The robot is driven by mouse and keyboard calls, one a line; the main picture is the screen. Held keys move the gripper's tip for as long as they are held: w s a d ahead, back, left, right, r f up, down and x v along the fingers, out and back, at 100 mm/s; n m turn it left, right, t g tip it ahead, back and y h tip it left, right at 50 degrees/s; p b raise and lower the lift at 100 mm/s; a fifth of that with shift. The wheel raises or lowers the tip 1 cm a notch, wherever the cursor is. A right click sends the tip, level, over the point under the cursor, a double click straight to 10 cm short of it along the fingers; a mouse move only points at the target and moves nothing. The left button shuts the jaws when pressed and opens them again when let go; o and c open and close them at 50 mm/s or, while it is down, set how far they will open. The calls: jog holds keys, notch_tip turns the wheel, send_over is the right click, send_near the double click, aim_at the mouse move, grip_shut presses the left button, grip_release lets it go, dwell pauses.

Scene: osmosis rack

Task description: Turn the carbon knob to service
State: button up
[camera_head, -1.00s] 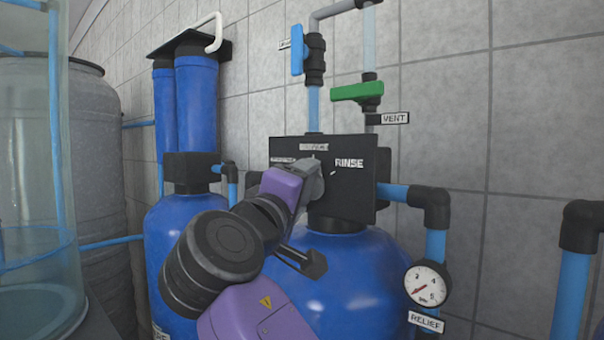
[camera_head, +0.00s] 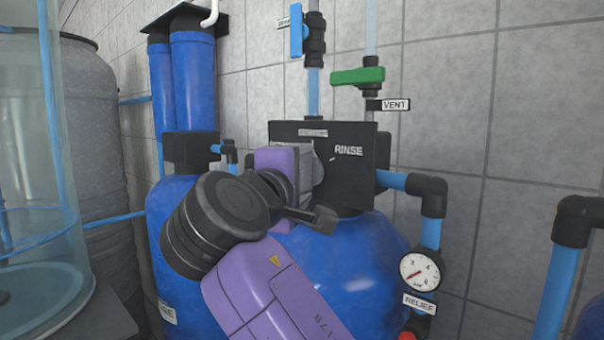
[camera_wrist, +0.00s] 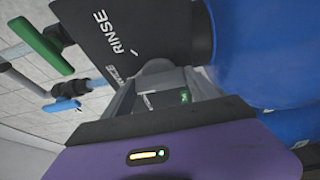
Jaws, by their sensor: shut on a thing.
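The carbon control head is a black panel (camera_head: 350,168) on top of a blue tank (camera_head: 345,250). It carries a RINSE label (camera_head: 348,150) at right and another label at top centre. My gripper (camera_head: 308,165) is in front of the panel, shut on the grey knob (camera_head: 319,165). My wrist hides most of the knob and the panel's left part. In the wrist view, the fingers close around the knob (camera_wrist: 157,67), whose round edge shows past them. A partly covered label ending in "VICE" (camera_wrist: 128,75) lies beside the fingers. The knob's exact pointing direction is hidden.
A blue-handled valve (camera_head: 297,30) and a green-handled VENT valve (camera_head: 358,76) stand above the panel. A pressure gauge (camera_head: 419,271) and elbow pipe (camera_head: 428,190) are at right. Blue filter housings (camera_head: 195,90) and a clear cylinder (camera_head: 35,150) are at left.

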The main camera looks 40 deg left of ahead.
jog(key=o, duration=1.4)
jog(key=shift+c, duration=0.2)
jog(key=shift+s, duration=0.1)
jog(key=b+v, duration=0.3)
jog(key=v, duration=0.4)
jog(key=shift+s, duration=0.3)
